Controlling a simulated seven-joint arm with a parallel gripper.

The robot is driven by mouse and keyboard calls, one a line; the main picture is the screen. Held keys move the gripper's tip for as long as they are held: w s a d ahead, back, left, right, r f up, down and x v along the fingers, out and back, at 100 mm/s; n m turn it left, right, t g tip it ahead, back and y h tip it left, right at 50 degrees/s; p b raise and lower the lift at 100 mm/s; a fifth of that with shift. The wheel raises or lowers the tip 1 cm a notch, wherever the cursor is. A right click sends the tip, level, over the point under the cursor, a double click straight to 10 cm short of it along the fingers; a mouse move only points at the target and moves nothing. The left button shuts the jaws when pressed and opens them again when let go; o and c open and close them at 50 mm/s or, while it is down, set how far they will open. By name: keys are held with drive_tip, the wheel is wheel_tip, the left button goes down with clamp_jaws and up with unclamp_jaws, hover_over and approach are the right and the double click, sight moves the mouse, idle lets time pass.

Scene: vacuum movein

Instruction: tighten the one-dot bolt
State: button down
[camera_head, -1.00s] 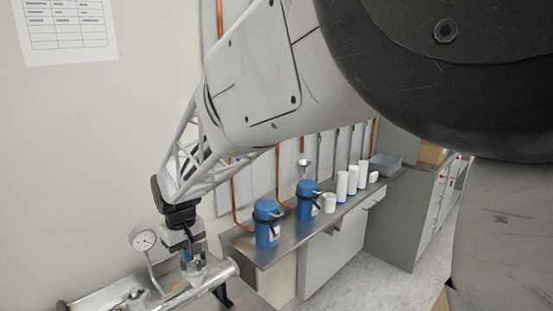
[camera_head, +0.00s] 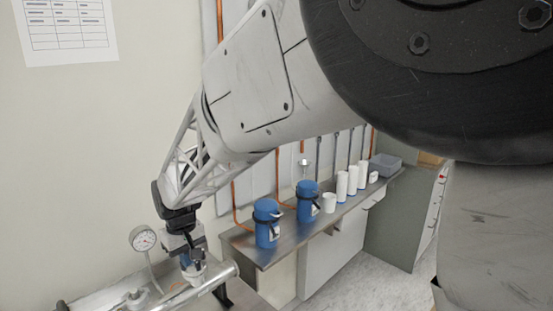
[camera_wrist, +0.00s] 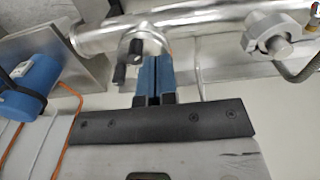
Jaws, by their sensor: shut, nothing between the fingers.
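My gripper (camera_head: 191,270) is at the metal pipe (camera_head: 205,281) in the lower left of the head view. In the wrist view its blue fingers (camera_wrist: 154,62) are shut together with nothing between them. Their tips are close to a clamp on the pipe (camera_wrist: 215,30). Two dark knob-like parts (camera_wrist: 120,74) show just left of the fingers; I cannot tell whether the fingers touch them. A second clamp with a round bolt or nut (camera_wrist: 278,48) sits on the pipe to the right. No dot marks are readable, so I cannot tell which bolt has one dot.
A pressure gauge (camera_head: 143,239) stands left of my gripper. A steel counter (camera_head: 290,236) holds two blue flasks (camera_head: 267,223) and several white containers (camera_head: 341,187). A blue flask (camera_wrist: 32,85) also shows at left in the wrist view. Wall pipes run behind.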

drive_tip(key=shift+s+a+f, duration=0.1)
drive_tip(key=shift+s+f, duration=0.2)
drive_tip(key=shift+f, duration=0.2)
drive_tip(key=shift+s+a+f, duration=0.1)
drive_tip(key=shift+s+f, duration=0.15)
drive_tip(key=shift+f, duration=0.2)
idle(0.4)
drive_tip(key=shift+s+d, duration=0.25)
drive_tip(key=shift+s, duration=0.05)
idle(0.4)
drive_tip(key=shift+r, duration=0.15)
wheel_tip(320, 180, up, 7)
drive_tip(key=shift+w, duration=0.2)
idle(0.4)
drive_tip(key=shift+a, duration=0.1)
drive_tip(key=shift+w+r, duration=0.4)
drive_tip(key=shift+w, duration=0.15)
drive_tip(key=shift+f, duration=0.2)
